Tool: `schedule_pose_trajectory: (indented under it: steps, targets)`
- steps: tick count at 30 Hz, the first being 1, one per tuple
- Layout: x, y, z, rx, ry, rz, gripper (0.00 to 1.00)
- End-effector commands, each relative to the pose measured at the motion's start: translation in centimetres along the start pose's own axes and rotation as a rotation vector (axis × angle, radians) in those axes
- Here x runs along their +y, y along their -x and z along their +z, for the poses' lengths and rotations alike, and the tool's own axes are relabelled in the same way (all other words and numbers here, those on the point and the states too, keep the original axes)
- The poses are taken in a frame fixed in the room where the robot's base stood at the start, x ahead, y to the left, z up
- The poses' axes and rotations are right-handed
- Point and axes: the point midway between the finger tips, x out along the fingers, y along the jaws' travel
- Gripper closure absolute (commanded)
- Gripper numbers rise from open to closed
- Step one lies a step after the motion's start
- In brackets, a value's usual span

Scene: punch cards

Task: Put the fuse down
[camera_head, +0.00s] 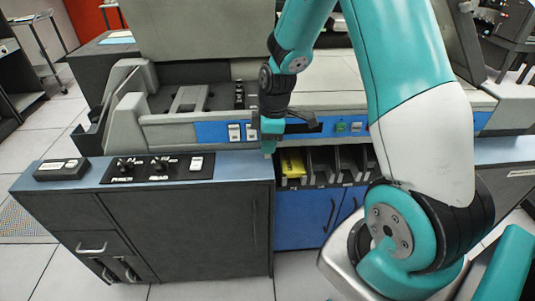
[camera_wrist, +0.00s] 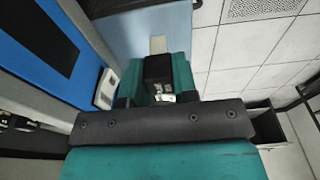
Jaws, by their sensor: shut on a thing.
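My gripper (camera_head: 271,136) is shut just above the right end of the low cabinet's blue top, beside the machine's blue front strip. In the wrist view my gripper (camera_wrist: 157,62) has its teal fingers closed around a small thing. A pale piece, apparently the fuse (camera_wrist: 158,44), shows past the fingertips, with a dark part between the fingers. Most of it is hidden, and in the head view it is too small to make out clearly. I cannot tell whether it touches the top.
The cabinet's blue top (camera_head: 225,168) carries a black panel with knobs (camera_head: 155,169) and a small dark box (camera_head: 62,169). Bare top lies right of the panel. Card pockets (camera_head: 320,165), one holding a yellow item (camera_head: 292,165), sit to the right. The machine (camera_head: 200,90) stands behind.

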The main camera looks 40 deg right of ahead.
Motion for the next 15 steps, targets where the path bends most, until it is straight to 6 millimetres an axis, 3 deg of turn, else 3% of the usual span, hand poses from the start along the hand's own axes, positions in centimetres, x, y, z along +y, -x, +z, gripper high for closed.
schedule_pose_trajectory:
  steps: [9,15]
  targets:
    - [-0.1,-3.7,0.5,-0.001,0.0,-0.002,0.96]
    - [0.0,-3.9,0.5,0.0,0.001,0.002,0.96]
